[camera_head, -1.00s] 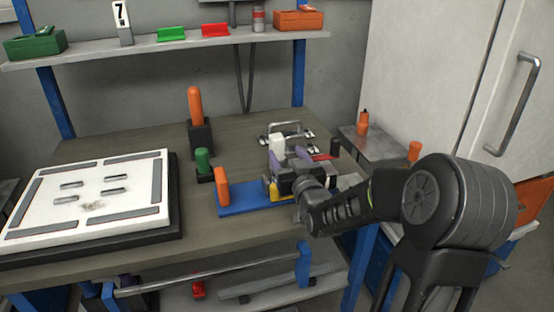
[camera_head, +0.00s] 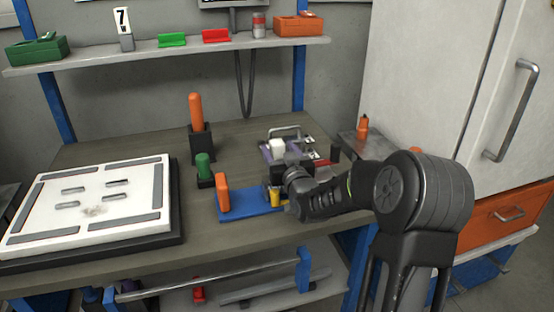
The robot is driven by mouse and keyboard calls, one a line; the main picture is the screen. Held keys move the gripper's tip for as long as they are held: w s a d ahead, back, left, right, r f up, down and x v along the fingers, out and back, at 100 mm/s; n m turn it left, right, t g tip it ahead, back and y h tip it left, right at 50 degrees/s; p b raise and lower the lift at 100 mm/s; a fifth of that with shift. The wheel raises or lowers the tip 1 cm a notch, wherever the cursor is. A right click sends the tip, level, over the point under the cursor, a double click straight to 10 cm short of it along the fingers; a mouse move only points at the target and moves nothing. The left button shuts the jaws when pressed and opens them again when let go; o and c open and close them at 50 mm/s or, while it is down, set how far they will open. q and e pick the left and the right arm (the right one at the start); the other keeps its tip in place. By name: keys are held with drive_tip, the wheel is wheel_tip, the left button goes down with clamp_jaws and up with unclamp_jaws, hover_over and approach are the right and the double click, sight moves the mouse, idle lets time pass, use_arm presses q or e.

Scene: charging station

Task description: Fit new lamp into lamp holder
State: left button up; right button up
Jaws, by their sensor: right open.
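My right arm comes in from the right, and its gripper (camera_head: 276,168) is over the right end of a blue base plate (camera_head: 250,204). The gripper is open, and its wrist hides part of what is around it. A white block (camera_head: 277,147) and a purple part (camera_head: 266,152) show just beyond the fingers; I cannot tell whether they touch. An orange rounded cylinder (camera_head: 196,112) stands upright in a black block (camera_head: 201,142). A green cylinder (camera_head: 203,165) stands in a smaller black base. Which piece is the lamp or its holder is not clear. My left gripper is out of view.
An orange upright block (camera_head: 223,192) and a yellow piece (camera_head: 274,197) are on the blue plate. A white panel (camera_head: 95,198) on a dark base fills the table's left. A metal handled fixture (camera_head: 285,132) stands behind the gripper. A shelf (camera_head: 150,53) crosses the back; a white cabinet is right.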

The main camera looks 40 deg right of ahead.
drive_tip(key=shift+x, duration=1.1)
drive_tip(key=shift+c, duration=0.4)
clamp_jaws()
